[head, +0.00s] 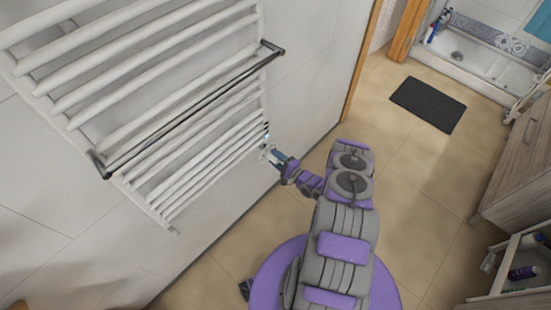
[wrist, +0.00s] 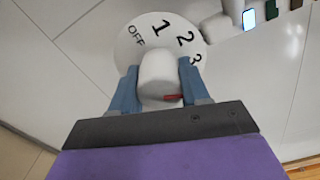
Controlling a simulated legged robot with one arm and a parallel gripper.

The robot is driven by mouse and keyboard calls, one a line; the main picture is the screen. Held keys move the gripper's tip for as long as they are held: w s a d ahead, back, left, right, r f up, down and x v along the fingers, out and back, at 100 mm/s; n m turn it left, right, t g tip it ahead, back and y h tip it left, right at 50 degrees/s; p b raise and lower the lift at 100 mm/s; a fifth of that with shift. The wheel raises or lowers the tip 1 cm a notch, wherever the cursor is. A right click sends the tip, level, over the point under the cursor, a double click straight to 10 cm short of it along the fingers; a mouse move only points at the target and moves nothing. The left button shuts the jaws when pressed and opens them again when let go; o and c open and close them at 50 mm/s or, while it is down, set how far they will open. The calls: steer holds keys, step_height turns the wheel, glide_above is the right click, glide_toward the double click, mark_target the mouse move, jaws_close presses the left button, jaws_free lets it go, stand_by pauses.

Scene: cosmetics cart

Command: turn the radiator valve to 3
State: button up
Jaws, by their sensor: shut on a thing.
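The radiator valve shows in the wrist view as a white knob (wrist: 159,76) in front of a round white dial plate (wrist: 133,47) marked OFF, 1, 2 and 3. A small red mark (wrist: 173,97) is on the knob's lower right side. My gripper (wrist: 160,82) has its two blue-grey fingers closed on the knob, one on each side. In the head view my gripper (head: 273,156) is at the lower right end of the white towel radiator (head: 165,85); the valve is too small there to read.
A dark metal towel bar (head: 190,112) stands out in front of the radiator. The tiled wall (head: 310,70) is beside it. A dark mat (head: 428,104) lies on the floor, and wooden cabinets (head: 510,165) stand at the right. Open floor lies between.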

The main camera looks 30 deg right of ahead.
steer(key=shift+s+d+f, duration=0.1)
steer(key=shift+s+f, duration=0.05)
steer(key=shift+f, duration=0.1)
steer(key=o, duration=0.8)
steer(key=shift+o, duration=1.3)
steer(key=shift+d, duration=0.1)
steer(key=shift+r, duration=0.1)
steer(key=v, duration=1.7)
steer(key=shift+s, duration=0.1)
